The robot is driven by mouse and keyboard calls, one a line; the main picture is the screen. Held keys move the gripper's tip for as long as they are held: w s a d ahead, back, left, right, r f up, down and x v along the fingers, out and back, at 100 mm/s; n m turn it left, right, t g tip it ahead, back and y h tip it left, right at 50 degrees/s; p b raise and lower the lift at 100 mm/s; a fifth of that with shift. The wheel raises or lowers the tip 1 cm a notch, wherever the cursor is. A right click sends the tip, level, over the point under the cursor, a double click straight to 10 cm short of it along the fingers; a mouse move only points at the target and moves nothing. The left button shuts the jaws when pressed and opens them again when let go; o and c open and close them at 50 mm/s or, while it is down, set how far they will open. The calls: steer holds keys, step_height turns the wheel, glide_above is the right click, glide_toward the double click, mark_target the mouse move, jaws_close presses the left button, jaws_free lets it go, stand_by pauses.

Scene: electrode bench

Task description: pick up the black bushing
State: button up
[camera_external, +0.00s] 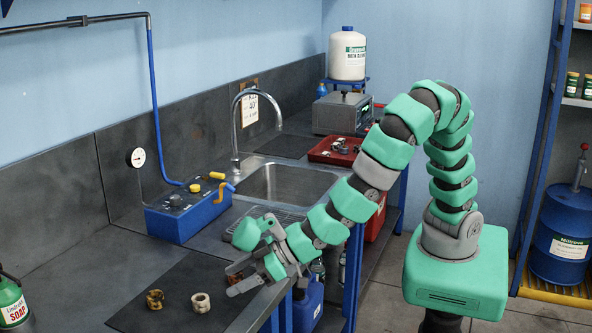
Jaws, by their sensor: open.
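I cannot make out a clearly black bushing. A brown-gold bushing (155,299) and a cream bushing (201,302) stand apart on the dark mat (180,274) at the front of the bench. My gripper (232,279) is open, low over the right side of the mat, to the right of the cream bushing. A small reddish-brown thing shows between or just behind its fingers, mostly hidden; I cannot tell what it is or whether the fingers touch it.
A blue control box (188,211) stands behind the mat. The sink (285,184) and a red tray (336,150) with several small dark parts lie further back. A green soap bottle (11,302) is at the far left.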

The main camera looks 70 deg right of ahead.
mark_target(204, 298)
steer(key=shift+f+p+x, duration=0.1)
steer(key=shift+p+x, duration=0.05)
steer(key=shift+x, duration=2.1)
steer(key=shift+f+p+x, duration=0.15)
steer(key=shift+x, duration=2.1)
steer(key=shift+s+d, duration=0.1)
steer(key=shift+d, duration=0.05)
steer(key=shift+c, duration=0.3)
steer(key=c, duration=1.1)
steer(key=shift+r, duration=0.15)
steer(key=shift+r, duration=1.7)
steer(key=s+d, duration=0.3)
steer(key=s+d+b, duration=0.1)
steer(key=s+d, duration=0.2)
steer(key=s+d+r, duration=0.1)
steer(key=s+d, duration=0.2)
steer(key=shift+s+d, duration=0.3)
steer(key=shift+d, duration=0.1)
steer(key=shift+f+b, duration=0.1)
steer(key=shift+b, duration=1.1)
